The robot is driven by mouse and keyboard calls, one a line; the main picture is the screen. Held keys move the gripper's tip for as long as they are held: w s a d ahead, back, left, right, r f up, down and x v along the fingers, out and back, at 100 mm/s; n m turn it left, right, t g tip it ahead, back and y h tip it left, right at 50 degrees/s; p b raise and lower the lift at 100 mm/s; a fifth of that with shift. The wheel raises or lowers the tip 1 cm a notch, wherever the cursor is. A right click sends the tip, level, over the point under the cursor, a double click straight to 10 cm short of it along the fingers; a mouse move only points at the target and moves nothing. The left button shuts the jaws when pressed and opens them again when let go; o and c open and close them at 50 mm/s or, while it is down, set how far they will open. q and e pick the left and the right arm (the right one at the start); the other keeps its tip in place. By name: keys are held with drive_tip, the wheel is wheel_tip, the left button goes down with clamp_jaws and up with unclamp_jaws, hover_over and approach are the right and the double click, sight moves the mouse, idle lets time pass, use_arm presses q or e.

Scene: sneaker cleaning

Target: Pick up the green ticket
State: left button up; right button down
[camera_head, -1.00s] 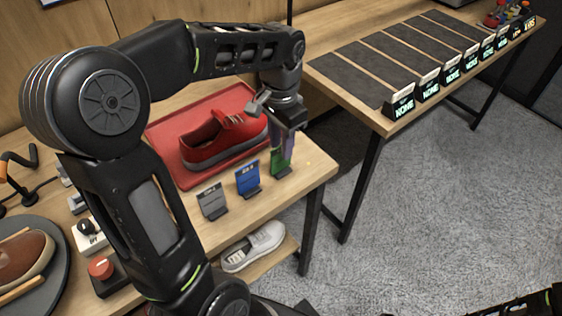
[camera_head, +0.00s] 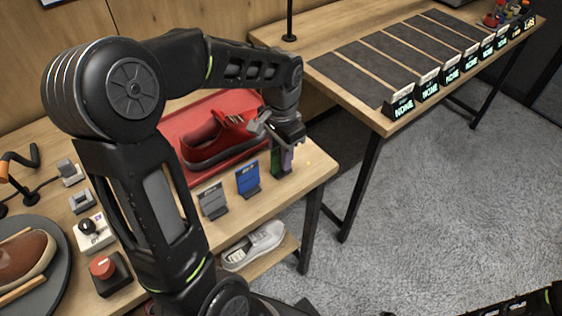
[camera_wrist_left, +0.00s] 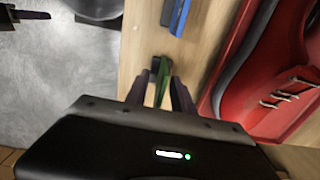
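The green ticket (camera_head: 277,162) stands upright in its small dark holder near the front right corner of the wooden table. In the left wrist view the green ticket (camera_wrist_left: 161,72) shows edge-on between my fingers. My left gripper (camera_head: 283,158) points down at the ticket, with its fingers (camera_wrist_left: 158,92) on either side of it. They look open, with a pale gap between the left finger and the ticket. Part of the ticket is hidden by a finger in the head view. My right gripper is not visible.
A blue ticket (camera_head: 247,180) and a grey ticket (camera_head: 213,201) stand in line to the left. A red sneaker (camera_head: 217,143) sits on a red tray (camera_head: 168,120) behind. A grey shoe (camera_head: 254,246) lies on the lower shelf. Open floor lies to the right.

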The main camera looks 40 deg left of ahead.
use_arm(q)
clamp_jaws()
idle(0.6)
wheel_tip(320, 180, up, 10)
drive_tip(key=shift+r, duration=0.1)
idle(0.4)
idle(0.4)
